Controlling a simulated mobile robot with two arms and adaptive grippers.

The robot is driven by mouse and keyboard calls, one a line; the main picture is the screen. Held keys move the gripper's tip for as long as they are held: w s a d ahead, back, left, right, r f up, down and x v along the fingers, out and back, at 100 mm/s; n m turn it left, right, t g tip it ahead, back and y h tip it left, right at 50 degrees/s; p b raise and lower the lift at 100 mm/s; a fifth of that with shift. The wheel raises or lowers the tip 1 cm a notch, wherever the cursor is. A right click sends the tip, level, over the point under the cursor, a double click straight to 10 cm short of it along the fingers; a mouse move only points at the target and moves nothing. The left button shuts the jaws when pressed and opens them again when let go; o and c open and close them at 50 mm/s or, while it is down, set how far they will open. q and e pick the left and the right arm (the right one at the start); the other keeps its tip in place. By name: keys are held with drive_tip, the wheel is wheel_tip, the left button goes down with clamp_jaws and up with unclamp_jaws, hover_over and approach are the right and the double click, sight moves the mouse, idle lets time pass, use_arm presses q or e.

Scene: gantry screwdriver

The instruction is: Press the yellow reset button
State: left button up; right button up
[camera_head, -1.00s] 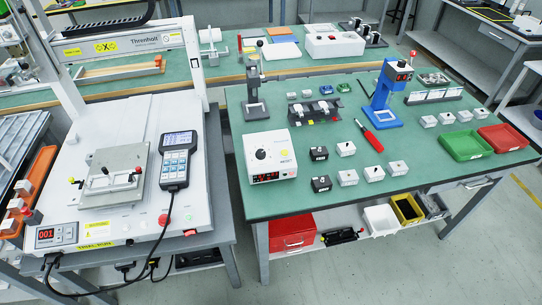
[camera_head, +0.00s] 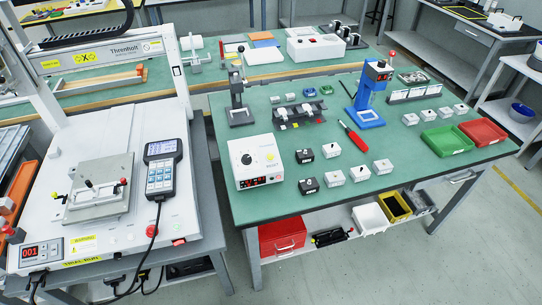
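A white control box (camera_head: 255,163) stands on the near left part of the green table. It has a black knob (camera_head: 246,159) on its top and a red digital display (camera_head: 262,181) on its front. The yellow button (camera_head: 270,157) is on the top face to the right of the knob, near a RESET label. Nothing covers it. Neither of my grippers shows in the head view.
The gantry machine with its white base (camera_head: 100,200) and handheld controller (camera_head: 161,172) stands left of the green table (camera_head: 240,212). Small black and white blocks and a red-handled tool (camera_head: 353,136) lie right of the box. Grey floor (camera_head: 400,270) is free in front.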

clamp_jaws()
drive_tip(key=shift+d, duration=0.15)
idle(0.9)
